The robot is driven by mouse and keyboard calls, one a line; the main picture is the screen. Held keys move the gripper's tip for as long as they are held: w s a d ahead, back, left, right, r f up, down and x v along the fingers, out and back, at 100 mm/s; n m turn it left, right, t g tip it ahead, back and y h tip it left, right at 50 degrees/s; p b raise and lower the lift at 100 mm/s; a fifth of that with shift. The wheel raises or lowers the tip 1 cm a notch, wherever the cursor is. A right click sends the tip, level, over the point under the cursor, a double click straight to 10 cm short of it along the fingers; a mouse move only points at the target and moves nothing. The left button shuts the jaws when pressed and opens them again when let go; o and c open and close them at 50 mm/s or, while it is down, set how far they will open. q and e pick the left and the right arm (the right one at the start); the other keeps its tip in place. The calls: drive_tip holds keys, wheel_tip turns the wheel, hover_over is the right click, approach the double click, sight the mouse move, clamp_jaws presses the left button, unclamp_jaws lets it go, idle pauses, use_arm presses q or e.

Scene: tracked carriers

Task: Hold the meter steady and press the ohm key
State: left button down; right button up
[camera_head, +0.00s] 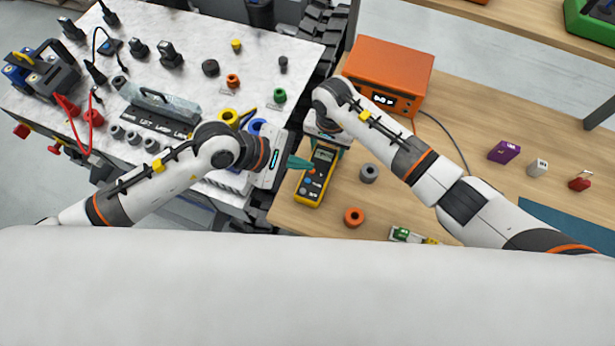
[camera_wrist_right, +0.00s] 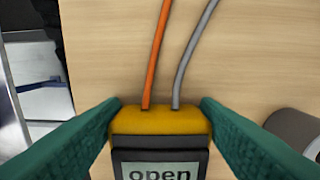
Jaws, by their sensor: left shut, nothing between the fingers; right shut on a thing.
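The yellow and dark meter (camera_head: 312,192) lies on the wooden table near its left edge. In the right wrist view its yellow top end (camera_wrist_right: 160,121) and a screen (camera_wrist_right: 160,171) reading "open" show. My right gripper (camera_head: 326,144) is shut on the meter's top end, one teal finger at each side. My left gripper (camera_head: 311,165) is shut and empty, its teal tips over the meter just below the screen, beside an orange key. I cannot tell whether the tips touch it. Blue keys show lower down; which key is the ohm key is too small to read.
An orange lead (camera_wrist_right: 155,50) and a grey lead (camera_wrist_right: 190,55) run from the meter's top. A grey ring (camera_head: 369,173) and an orange ring (camera_head: 353,217) lie right of the meter. An orange box (camera_head: 388,68) stands behind. A cluttered marble-topped table (camera_head: 190,90) is at left.

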idle(0.3)
drive_tip(key=o, duration=1.3)
drive_tip(key=shift+r, duration=0.15)
wheel_tip(320, 180, up, 12)
drive_tip(key=shift+f, duration=0.2)
